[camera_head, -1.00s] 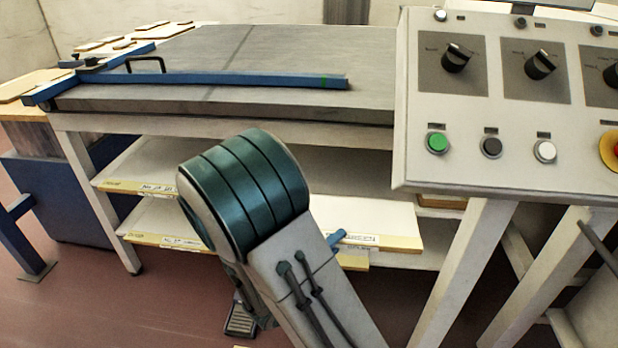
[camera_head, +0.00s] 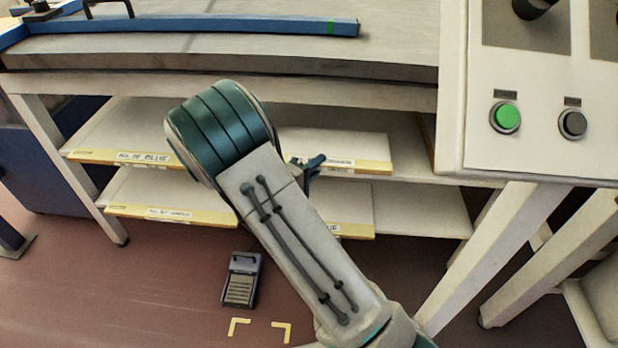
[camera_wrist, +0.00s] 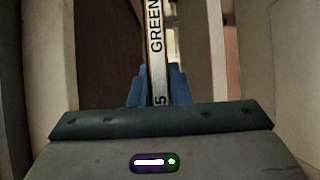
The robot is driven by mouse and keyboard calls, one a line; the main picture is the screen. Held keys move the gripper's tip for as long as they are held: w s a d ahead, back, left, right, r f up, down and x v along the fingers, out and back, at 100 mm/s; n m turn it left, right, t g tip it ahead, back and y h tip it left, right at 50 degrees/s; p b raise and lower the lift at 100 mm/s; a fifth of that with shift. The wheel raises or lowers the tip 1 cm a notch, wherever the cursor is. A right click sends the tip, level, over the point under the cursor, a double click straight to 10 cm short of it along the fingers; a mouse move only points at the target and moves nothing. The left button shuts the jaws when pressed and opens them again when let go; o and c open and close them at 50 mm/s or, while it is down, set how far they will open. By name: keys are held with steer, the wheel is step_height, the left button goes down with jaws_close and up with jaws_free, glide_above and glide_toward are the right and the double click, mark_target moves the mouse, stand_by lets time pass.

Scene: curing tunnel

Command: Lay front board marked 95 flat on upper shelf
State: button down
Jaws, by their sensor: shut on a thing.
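The held board (camera_head: 345,142) is white with a yellow, labelled front edge. It is level at the upper shelf's height, on the right side, with most of its depth inside the shelf opening. I cannot tell whether its underside touches the upper shelf (camera_head: 412,150). My gripper (camera_head: 308,166), partly hidden by my arm in the head view, is at the board's front edge. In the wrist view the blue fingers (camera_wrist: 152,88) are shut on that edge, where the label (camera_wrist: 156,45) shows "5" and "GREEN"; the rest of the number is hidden.
Another board (camera_head: 120,156) lies on the upper shelf at left. Lower boards (camera_head: 165,214) (camera_head: 350,231) lie below. The blue bar (camera_head: 200,26) lies on the tabletop above. The control panel (camera_head: 545,90) and its legs stand close at right. A foot pedal (camera_head: 241,280) is on the floor.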

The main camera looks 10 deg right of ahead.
steer(key=shift+w+a+f, duration=0.1)
steer(key=shift+w+f, duration=0.3)
steer(key=shift+w, duration=0.25)
steer(key=shift+w+a+f, duration=0.1)
steer(key=shift+w+f, duration=0.3)
steer(key=shift+w, duration=0.2)
steer(key=shift+f+b, duration=1)
steer(key=shift+f, duration=0.9)
steer(key=shift+f+b, duration=0.3)
steer(key=c, duration=1.4)
jaws_free()
steer(key=shift+o, duration=0.2)
steer(key=shift+r, duration=0.15)
